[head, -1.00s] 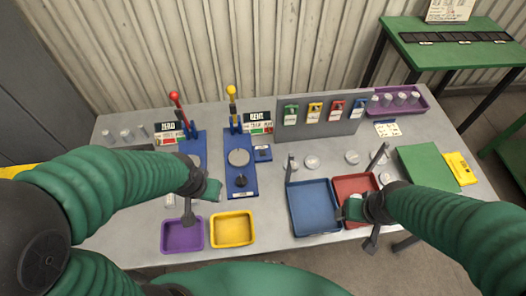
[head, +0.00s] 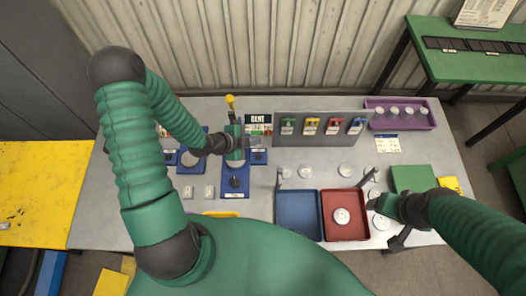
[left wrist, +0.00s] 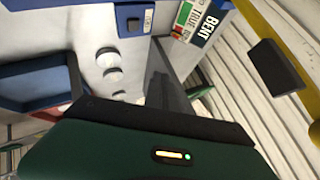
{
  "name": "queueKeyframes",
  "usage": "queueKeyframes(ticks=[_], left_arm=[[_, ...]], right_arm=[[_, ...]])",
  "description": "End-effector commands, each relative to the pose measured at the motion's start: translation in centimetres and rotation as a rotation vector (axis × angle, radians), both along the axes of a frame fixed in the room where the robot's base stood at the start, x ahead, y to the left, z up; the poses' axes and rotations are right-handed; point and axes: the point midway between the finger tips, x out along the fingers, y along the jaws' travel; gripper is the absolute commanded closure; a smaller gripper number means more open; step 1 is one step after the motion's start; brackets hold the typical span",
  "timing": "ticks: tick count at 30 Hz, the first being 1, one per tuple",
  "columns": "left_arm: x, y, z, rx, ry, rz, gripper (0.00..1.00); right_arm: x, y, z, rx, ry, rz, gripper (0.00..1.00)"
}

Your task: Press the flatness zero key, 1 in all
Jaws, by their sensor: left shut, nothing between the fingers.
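The gauge with the BENT sign (head: 259,120) stands on a blue base (head: 235,191) with a yellow-knobbed lever (head: 230,100). A small blue key box (head: 259,157) with a dark key sits just right of that base. It also shows at the top of the left wrist view (left wrist: 133,19). My left gripper (head: 243,143) is shut and empty, above the gauge and just up-left of the key box, apart from it as far as I can see. It hides part of the gauge. My right gripper (head: 384,205) is beside the red tray; its fingers are unclear.
Another blue station with its key box (head: 170,157) is at left, partly behind my left arm. A grey panel (head: 301,138) with coloured tags stands right of the gauge. Blue (head: 298,235) and red (head: 346,237) trays lie at the front. Several metal discs lie around.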

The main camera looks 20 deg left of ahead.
Motion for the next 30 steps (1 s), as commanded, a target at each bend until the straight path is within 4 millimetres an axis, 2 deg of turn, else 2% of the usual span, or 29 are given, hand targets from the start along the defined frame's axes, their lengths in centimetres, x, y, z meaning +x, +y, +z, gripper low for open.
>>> queueKeyframes(ticks=[5, 10, 24, 30], left_arm=[[0.2, -0.1, -0.2, 0.001, 0.003, -0.001, 1.00], [0.2, -0.3, -1.1, 0.001, 0.005, 0.001, 1.00], [0.1, -0.1, -7.9, 0.002, 0.005, 0.001, 1.00], [0.2, -0.1, -9.0, 0.001, 0.004, 0.001, 1.00]], right_arm=[[0.0, 0.0, -0.1, 0.000, 0.000, 0.000, 0.26], [0.0, 0.0, -0.9, 0.000, 0.000, 0.000, 0.26], [0.0, 0.0, -6.4, 0.000, 0.000, 0.000, 0.26], [0.0, 0.0, -7.4, 0.000, 0.000, 0.000, 0.26]])
